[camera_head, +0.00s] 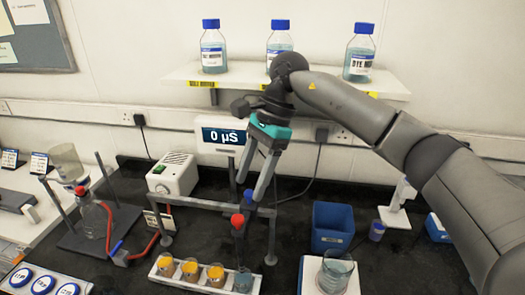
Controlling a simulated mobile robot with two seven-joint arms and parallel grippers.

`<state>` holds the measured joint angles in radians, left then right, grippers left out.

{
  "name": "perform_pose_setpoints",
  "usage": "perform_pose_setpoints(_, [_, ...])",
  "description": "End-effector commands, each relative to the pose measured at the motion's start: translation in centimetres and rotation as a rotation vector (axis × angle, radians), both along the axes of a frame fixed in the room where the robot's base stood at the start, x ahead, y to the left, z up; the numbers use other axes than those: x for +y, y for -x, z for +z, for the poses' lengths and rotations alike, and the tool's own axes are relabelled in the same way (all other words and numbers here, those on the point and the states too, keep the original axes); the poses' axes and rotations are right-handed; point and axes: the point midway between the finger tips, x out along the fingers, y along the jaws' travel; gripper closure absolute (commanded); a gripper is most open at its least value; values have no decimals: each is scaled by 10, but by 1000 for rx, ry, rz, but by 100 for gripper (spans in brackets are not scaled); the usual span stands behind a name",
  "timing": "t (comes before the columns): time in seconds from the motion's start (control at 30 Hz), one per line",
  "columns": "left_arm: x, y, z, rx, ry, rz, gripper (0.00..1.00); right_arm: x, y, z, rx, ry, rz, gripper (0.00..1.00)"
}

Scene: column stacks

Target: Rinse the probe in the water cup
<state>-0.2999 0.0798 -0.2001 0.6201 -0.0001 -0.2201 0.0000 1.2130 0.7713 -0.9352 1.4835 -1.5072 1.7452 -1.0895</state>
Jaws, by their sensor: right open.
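My right gripper (254,185) reaches down from above, its two grey fingers spread apart and pointing at the rail. A red-topped probe (238,223) and a blue-topped one (247,199) are at the rail, just below and between the fingertips. I cannot tell whether the fingers touch either one. The white rack (205,286) at the front holds several cups with orange contents and a blue-grey cup (243,281) at its right end, below the red top. A glass beaker (336,272) with clear bluish liquid stands at front right. Which vessel is the water cup is not labelled legibly. My left gripper is out of view.
The meter (222,136) reads 0 µS. A metal rail (195,202) on posts crosses behind the rack. A blue bin (332,228) stands to the right. A flask (92,218) with red tubing stands left. A shelf (240,74) with bottles is above.

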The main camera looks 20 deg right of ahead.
Motion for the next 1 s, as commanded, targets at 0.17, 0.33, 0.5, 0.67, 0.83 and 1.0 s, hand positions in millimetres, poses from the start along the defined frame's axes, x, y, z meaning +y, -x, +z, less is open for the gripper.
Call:
perform_pose_setpoints(0.17, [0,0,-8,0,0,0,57,-16,-4,38,-5,-1,-2,36])
perform_pose_setpoints(0.33, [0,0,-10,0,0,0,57,-25,-5,62,-2,0,-1,36])
perform_pose_setpoints(0.5, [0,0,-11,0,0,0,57,-30,-6,73,0,-1,0,36])
perform_pose_setpoints(0.67, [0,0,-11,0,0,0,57,-30,-6,75,1,-1,0,36])
perform_pose_setpoints(0.83, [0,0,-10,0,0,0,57,-30,-6,74,0,-1,0,36])
perform_pose_setpoints(1.0, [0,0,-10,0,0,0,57,-30,-6,74,0,-1,0,36])
